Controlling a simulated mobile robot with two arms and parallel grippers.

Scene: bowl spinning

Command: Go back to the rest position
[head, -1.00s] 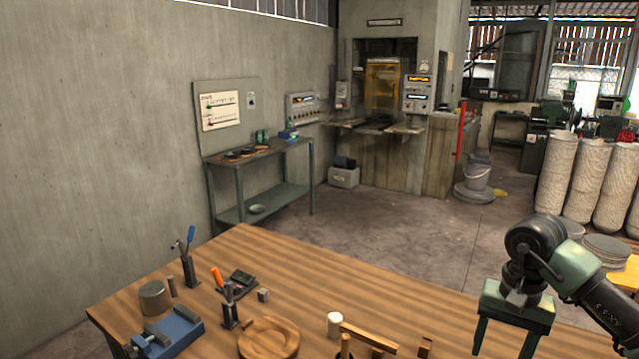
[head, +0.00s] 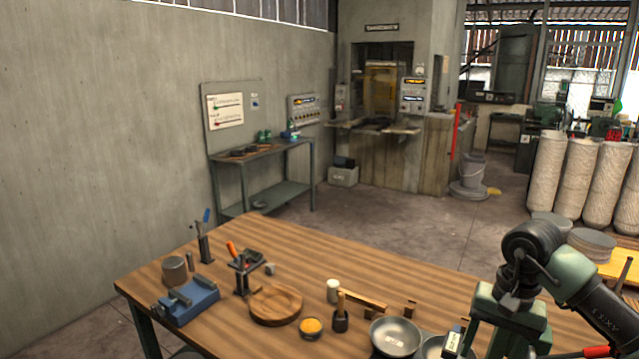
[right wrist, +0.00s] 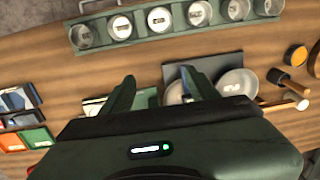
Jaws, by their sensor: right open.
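My right arm comes in from the right in the head view. Its green gripper (head: 505,342) points down above the table's right part, fingers apart. A bowl also shows in the right wrist view (right wrist: 238,83), beside the right finger. My left gripper is not in view.
The wooden table (head: 220,262) carries a blue vise (head: 188,302), a round wooden plate (head: 275,304), a mallet (head: 341,312) and tool holders. A rack of several cans (right wrist: 160,20) shows in the right wrist view. Open floor lies behind the table.

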